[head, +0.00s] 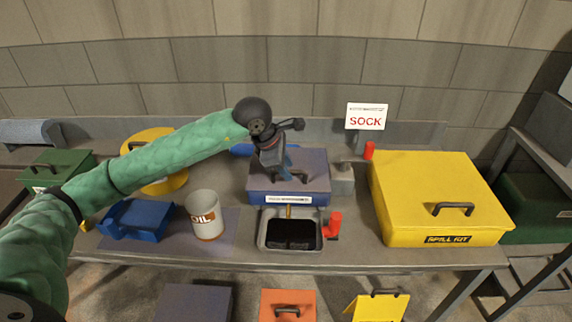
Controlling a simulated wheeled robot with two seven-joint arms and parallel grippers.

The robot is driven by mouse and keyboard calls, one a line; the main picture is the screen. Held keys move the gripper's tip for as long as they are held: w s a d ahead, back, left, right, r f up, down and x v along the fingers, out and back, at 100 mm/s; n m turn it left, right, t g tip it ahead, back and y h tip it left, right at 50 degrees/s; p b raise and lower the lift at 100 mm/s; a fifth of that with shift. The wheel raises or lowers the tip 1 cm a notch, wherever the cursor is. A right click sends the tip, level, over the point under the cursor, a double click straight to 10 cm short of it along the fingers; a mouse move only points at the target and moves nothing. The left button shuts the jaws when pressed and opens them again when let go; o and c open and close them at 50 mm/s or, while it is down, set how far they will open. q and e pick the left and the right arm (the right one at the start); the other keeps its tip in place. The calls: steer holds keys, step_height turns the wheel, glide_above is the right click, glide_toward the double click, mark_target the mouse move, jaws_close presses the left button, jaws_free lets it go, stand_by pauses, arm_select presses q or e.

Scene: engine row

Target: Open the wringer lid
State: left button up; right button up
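A blue box with a flat grey-blue lid (312,170) stands mid-bench, and I take it to be the wringer. Its lid lies flat and looks closed. A white label (289,199) on its front is too small to read. My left gripper (287,170) reaches in from the left and points down over the lid, right at its dark handle (300,178). The gripper hides part of the handle, so I cannot tell whether the fingers are around it or just above it. My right gripper is out of view.
A grey tray (263,232) with black contents sits in front of the box, beside a red part (335,222). An OIL can (204,215) and a blue item (140,219) stand left. A yellow spill kit (430,195) fills the right. A SOCK sign (366,116) stands behind.

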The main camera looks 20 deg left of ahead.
arm_select(q)
jaws_close()
